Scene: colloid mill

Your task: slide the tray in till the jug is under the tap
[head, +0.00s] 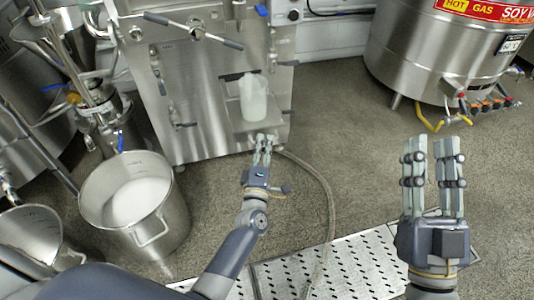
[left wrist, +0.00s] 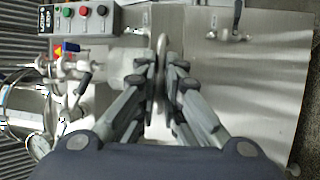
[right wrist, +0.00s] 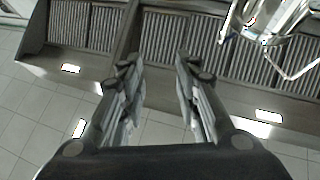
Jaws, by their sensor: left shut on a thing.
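The translucent white jug (head: 253,98) stands upright on the small metal tray (head: 240,126) at the front of the steel machine. My left gripper (head: 264,143) is shut on the tray's near edge, just below the jug. In the left wrist view the tray (left wrist: 162,50) shows as a thin edge between the fingers, with the pale jug (left wrist: 128,68) beside it. A tap (head: 239,10) with a blue handle is on the machine's front, above and behind the jug. My right gripper (head: 432,160) is open and empty, far from the tray.
A steel pot (head: 155,228) with white contents stands on the floor left of my left arm. A hose (head: 328,190) runs along the floor right of it. A steel cooker (head: 440,50) stands at the back right. Floor between the machine and cooker is clear.

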